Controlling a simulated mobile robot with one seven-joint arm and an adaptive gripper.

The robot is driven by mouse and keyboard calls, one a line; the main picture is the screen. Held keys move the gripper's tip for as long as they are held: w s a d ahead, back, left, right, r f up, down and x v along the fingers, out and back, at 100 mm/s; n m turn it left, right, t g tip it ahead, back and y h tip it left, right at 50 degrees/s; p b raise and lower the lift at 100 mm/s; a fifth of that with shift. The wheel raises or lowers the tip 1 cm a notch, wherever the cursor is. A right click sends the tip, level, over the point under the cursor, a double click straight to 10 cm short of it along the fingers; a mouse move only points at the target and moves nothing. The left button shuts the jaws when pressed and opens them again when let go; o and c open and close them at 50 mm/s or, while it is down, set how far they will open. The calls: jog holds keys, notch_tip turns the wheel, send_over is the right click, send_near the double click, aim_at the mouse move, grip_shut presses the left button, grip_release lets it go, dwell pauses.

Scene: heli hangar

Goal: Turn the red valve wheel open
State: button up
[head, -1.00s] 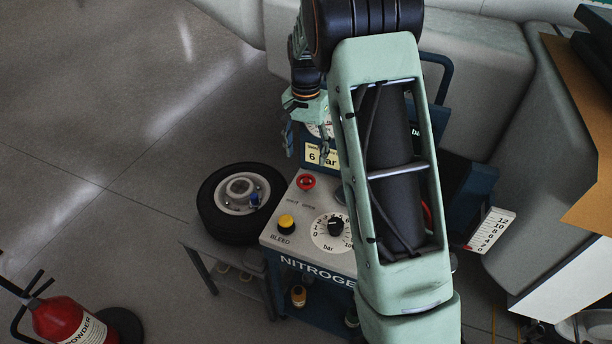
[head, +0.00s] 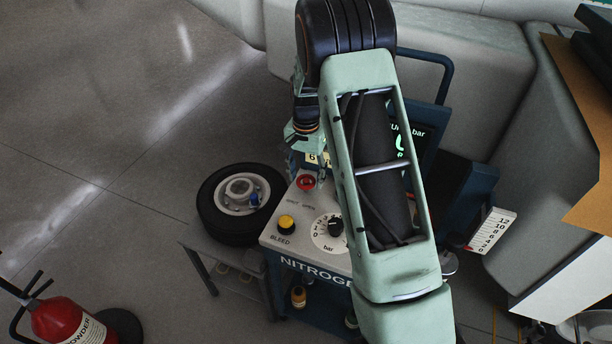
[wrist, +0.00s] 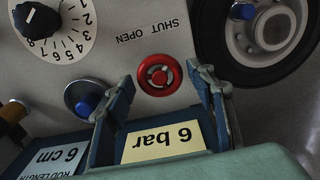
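The red valve wheel (head: 306,182) sits on the top panel of the nitrogen cart (head: 283,232), by the words SHUT and OPEN. In the wrist view the red wheel (wrist: 160,74) is a small round handwheel, seen just beyond and between my two fingertips. My gripper (head: 306,170) is above the panel at the wheel's far side, pointing down. In the wrist view my gripper (wrist: 160,88) has its fingers spread wide, with nothing held between them. Whether a fingertip touches the wheel cannot be told.
A black-numbered dial with a knob (head: 335,227) and a yellow BLEED button (head: 286,224) are on the same panel. A blue-capped fitting (wrist: 85,101) is near one finger. A wheel with tyre (head: 238,203) lies left of the cart.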

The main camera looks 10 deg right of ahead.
jog(key=c, duration=0.8)
jog(key=shift+n, duration=0.4)
jog(key=n, duration=0.3)
jog(key=shift+b, duration=0.35)
jog(key=n, duration=0.3)
jog(key=shift+n, duration=0.4)
jog(key=n, duration=1)
jog(key=shift+n, duration=0.3)
